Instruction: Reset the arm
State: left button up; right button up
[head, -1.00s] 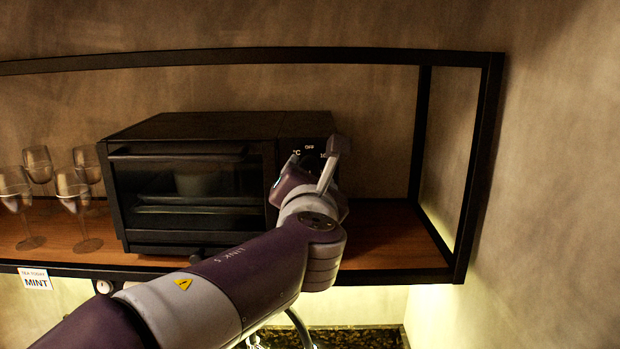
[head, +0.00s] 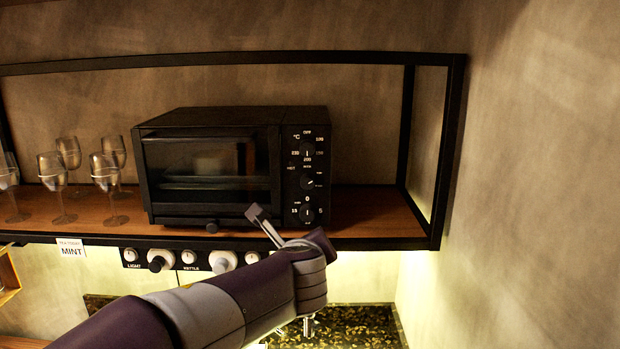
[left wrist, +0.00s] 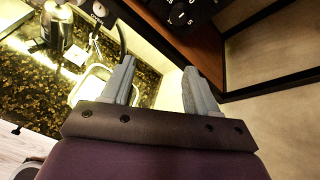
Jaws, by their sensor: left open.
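My left arm comes in from the lower left in the head view. My right gripper is in neither view.
Several wine glasses (head: 106,172) stand left of the oven. A switch strip (head: 190,260) and a MINT label (head: 72,248) are under the shelf. A dark speckled counter (head: 360,328) lies below. A kettle (left wrist: 57,28) and a tap (left wrist: 121,45) show in the wrist view.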

pick_arm(q)
jog(key=s+a+f+n+g+b, duration=0.4)
jog(key=s+f+n, duration=0.3)
jog(key=f+n, duration=0.3)
jog(key=s+a+f+n+g+b, duration=0.4)
jog(key=s+a+f+n, duration=0.3)
jog(key=f, duration=1.2)
jog(key=s+a+f+n+g+b, duration=0.4)
jog(key=s+f+n, duration=0.4)
jog(key=f+n, duration=0.4)
notch_tip(320, 180, down, 2)
jog(key=shift+s+a+f+n+b, duration=0.3)
jog(key=shift+s+a+b, duration=0.1)
jog(key=shift+a+b, duration=0.55)
jog(key=shift+s+a+r, duration=0.1)
jog(key=shift+s, duration=0.05)
